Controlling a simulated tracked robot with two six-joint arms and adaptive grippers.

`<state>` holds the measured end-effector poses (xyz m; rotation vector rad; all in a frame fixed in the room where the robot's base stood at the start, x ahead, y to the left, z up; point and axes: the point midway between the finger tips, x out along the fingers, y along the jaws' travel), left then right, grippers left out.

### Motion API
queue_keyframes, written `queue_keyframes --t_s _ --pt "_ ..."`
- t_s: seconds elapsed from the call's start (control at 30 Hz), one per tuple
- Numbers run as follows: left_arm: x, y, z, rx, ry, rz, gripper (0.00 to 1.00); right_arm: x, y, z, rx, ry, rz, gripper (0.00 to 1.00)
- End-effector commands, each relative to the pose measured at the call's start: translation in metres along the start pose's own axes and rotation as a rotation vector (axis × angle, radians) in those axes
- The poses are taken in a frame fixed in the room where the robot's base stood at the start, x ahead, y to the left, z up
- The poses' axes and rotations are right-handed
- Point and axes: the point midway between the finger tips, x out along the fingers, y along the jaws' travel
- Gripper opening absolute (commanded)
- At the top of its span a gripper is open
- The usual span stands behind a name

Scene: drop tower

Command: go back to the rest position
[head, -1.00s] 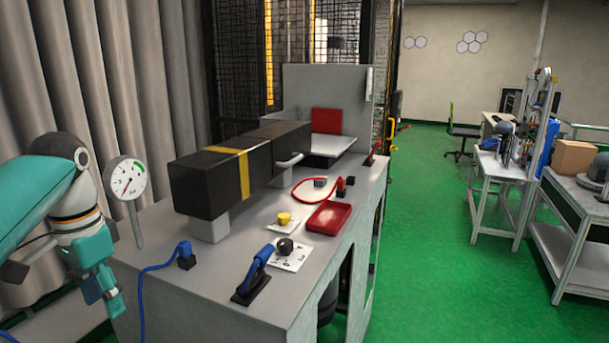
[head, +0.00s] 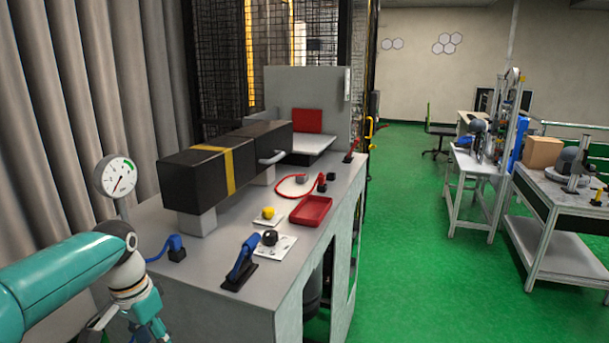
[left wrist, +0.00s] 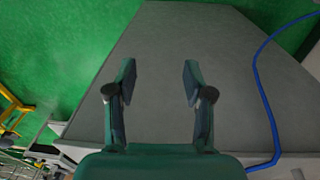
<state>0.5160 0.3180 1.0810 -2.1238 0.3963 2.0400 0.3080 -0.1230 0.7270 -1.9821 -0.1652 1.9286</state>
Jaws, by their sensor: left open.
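My left arm comes in at the lower left of the head view, and its gripper (head: 150,330) is partly cut off by the bottom edge. In the left wrist view the two fingers of my left gripper (left wrist: 160,85) stand well apart with nothing between them. They are over a plain grey surface (left wrist: 165,40). My right gripper is in neither view.
The grey bench (head: 215,265) carries a dark beam with a yellow band (head: 210,170), a gauge (head: 116,177), a blue-handled lever (head: 243,262), a yellow button (head: 268,212) and a red tray (head: 311,211). A blue cable (left wrist: 262,90) runs beside my left gripper.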

Motion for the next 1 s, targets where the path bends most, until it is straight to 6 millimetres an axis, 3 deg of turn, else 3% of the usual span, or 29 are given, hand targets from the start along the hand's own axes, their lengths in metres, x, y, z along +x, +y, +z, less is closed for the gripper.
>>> queue_keyframes --t_s 0.13,0.27,0.4,0.5,0.6,0.73,0.83,1.0 --pt "0.090 0.030 -0.014 -0.013 0.006 0.064 0.52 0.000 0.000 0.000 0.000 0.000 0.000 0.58" --pt "0.181 0.072 -0.009 -0.067 0.027 0.138 0.52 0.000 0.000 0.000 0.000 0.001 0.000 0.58" --pt "0.268 0.126 0.022 -0.171 0.042 0.213 0.52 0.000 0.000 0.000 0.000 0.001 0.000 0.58" --pt "0.313 0.163 0.058 -0.261 0.044 0.252 0.52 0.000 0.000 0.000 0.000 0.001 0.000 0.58" --pt "0.340 0.192 0.096 -0.350 0.042 0.271 0.52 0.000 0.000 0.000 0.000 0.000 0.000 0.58" --pt "0.356 0.215 0.133 -0.435 0.041 0.275 0.52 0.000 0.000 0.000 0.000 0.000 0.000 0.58" --pt "0.360 0.223 0.150 -0.473 0.041 0.272 0.52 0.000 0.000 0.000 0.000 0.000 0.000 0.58" --pt "0.361 0.228 0.157 -0.494 0.045 0.269 0.52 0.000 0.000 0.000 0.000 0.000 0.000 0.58"
